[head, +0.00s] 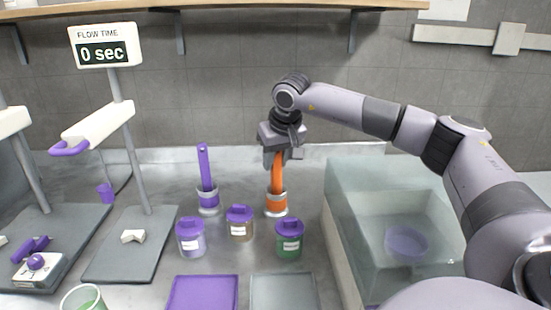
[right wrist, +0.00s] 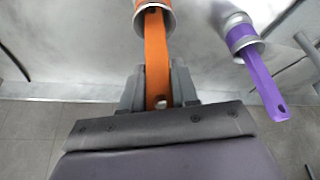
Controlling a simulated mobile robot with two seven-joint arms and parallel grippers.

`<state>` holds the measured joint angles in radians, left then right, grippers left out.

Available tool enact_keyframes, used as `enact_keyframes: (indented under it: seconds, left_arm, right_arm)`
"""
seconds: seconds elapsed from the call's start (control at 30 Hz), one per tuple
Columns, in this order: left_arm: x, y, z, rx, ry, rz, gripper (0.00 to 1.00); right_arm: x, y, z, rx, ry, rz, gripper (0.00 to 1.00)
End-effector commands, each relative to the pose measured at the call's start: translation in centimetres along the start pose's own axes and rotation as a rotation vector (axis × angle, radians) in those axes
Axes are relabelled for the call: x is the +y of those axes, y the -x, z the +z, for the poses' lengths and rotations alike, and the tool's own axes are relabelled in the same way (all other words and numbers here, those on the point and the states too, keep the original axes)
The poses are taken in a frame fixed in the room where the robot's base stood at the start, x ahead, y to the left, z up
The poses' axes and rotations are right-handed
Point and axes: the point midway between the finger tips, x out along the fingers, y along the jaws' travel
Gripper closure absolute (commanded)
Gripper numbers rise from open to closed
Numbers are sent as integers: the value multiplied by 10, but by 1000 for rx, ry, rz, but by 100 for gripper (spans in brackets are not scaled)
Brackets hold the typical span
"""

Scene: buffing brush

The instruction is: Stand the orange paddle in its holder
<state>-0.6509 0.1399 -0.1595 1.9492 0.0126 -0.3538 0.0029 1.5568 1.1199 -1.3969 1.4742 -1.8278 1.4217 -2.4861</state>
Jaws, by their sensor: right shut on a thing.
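The orange paddle (head: 277,178) stands upright with its lower end inside a grey metal holder (head: 277,205) at the middle of the bench. My right gripper (head: 277,158) is above the holder and shut on the top of the paddle's handle. In the right wrist view the orange paddle (right wrist: 156,55) runs from between my right gripper's fingers (right wrist: 160,88) into the holder's rim (right wrist: 155,20). The paddle's lower part is hidden in the holder. My left gripper is not in view.
A purple paddle (head: 204,168) stands in a similar holder (head: 208,200) to the left. Lidded jars (head: 240,225) stand in front. A glass-walled basin (head: 380,200) is at the right. A purple tray (head: 203,291) and a grey tray (head: 284,291) lie at the front.

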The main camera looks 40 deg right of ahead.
Motion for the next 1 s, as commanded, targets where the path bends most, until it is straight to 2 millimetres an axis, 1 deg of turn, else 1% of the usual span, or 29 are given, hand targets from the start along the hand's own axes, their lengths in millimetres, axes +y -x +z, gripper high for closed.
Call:
enact_keyframes:
  seconds: [0.13,0.17,0.2,0.23,0.5,0.63,0.77,1.0]
  left_arm:
    - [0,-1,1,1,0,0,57]
    - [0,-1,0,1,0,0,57]
    - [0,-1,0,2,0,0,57]
    - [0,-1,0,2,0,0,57]
    - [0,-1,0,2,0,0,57]
    - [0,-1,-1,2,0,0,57]
    - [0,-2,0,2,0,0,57]
    - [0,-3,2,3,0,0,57]
  right_arm:
    - [0,-3,1,0,0,-1,100]
    - [0,-2,1,1,0,-1,61]
    - [0,-2,1,1,0,-1,48]
    - [0,-2,1,1,0,-1,45]
    - [0,-1,0,1,0,0,45]
    - [0,6,-1,2,0,-1,45]
    - [0,28,-1,5,0,-2,45]
    - [-1,81,-1,4,0,-2,45]
